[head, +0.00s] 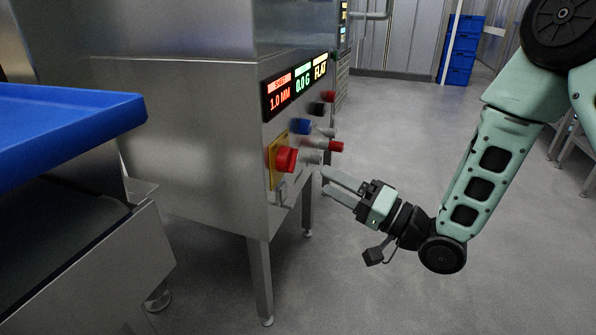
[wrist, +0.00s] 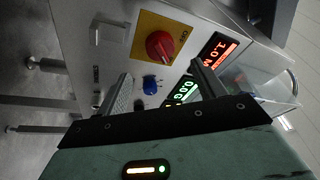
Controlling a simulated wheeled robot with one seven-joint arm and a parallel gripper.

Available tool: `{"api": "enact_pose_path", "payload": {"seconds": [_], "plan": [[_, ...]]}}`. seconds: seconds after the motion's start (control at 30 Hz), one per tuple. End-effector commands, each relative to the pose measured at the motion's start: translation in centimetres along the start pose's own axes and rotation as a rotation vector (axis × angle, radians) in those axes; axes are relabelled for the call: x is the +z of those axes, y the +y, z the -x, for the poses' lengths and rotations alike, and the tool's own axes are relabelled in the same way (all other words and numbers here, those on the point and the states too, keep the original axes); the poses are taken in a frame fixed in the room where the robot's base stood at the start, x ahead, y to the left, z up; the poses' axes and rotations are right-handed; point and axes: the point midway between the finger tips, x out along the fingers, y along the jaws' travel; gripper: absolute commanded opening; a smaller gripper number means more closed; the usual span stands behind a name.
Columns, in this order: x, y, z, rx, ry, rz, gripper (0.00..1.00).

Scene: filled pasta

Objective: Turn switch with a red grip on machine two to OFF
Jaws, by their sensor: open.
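A red switch grip (head: 286,159) sits on a yellow plate (head: 271,153) on the steel machine's front panel. Further along the panel in the head view are a blue knob (head: 301,126), a red-ended one (head: 336,146) and another red one (head: 328,96). No machine number is legible. My gripper (head: 326,180) is open and empty, in front of the panel and to the right of the red grip. In the wrist view its fingers (wrist: 160,69) are spread, with the blue knob (wrist: 150,84) between them.
Lit displays (head: 294,85) run above the knobs, reading 1.0 MM, 0.0 G and FLAT. A blue tray (head: 70,115) and a dark conveyor (head: 60,250) are at left. Blue crates (head: 460,50) stand at the back. The floor right of the machine is open.

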Motion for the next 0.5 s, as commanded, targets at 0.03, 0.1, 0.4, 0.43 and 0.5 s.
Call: {"api": "enact_pose_path", "payload": {"seconds": [0.03,0.1,0.4,0.43,0.5], "plan": [[0.2,0.1,-1.1,-0.005,-0.003,0.005,0.69],[0.2,0.1,-2.6,-0.004,-0.002,0.005,0.69],[0.1,0.1,-7.4,-0.002,-0.001,0.003,0.69],[0.1,0.1,-7.7,-0.001,-0.002,0.002,0.69],[0.1,0.1,-8.2,-0.001,-0.001,0.002,0.69]]}}
